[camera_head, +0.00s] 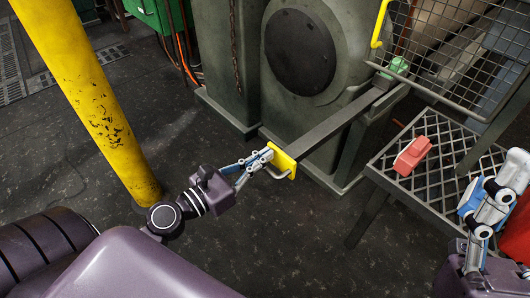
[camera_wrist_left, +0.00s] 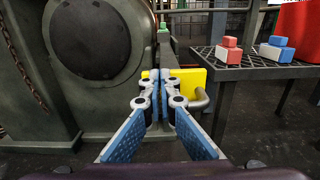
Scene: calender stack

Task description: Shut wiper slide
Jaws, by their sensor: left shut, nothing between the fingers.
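The wiper slide is a long grey bar (camera_head: 345,122) that sticks out from the dark green machine. Its near end carries a yellow plate (camera_head: 284,161) with a small grey handle (camera_head: 277,174). The yellow plate also shows in the left wrist view (camera_wrist_left: 189,80), partly hidden behind my fingers, with the handle (camera_wrist_left: 201,99) to their right. My left gripper (camera_head: 267,155) is shut and empty, its fingertips at the plate's face; whether they touch it I cannot tell. My right gripper (camera_head: 487,205) is at the right edge, away from the slide; its opening is unclear.
A grated table (camera_head: 448,165) with a red block (camera_head: 412,155) stands right of the slide. A wire mesh guard (camera_head: 450,50) with a yellow handle (camera_head: 380,24) is above it. A thick yellow post (camera_head: 95,90) stands left.

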